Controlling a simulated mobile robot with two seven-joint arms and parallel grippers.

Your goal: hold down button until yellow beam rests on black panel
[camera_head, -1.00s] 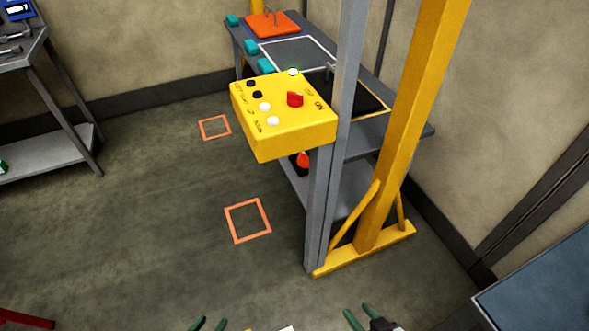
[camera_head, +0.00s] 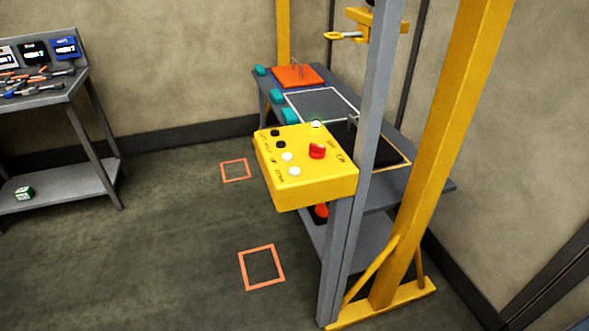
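A yellow control box (camera_head: 305,185) stands on a grey post in the middle. Neither of my grippers is in view.
A yellow frame post (camera_head: 440,150) with a braced foot stands at the right. An orange plate with a handle (camera_head: 298,76) and several teal blocks (camera_head: 277,96) are on the table. A tool bench (camera_head: 60,95) is at the left. Floor between is clear, with orange squares (camera_head: 262,267).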

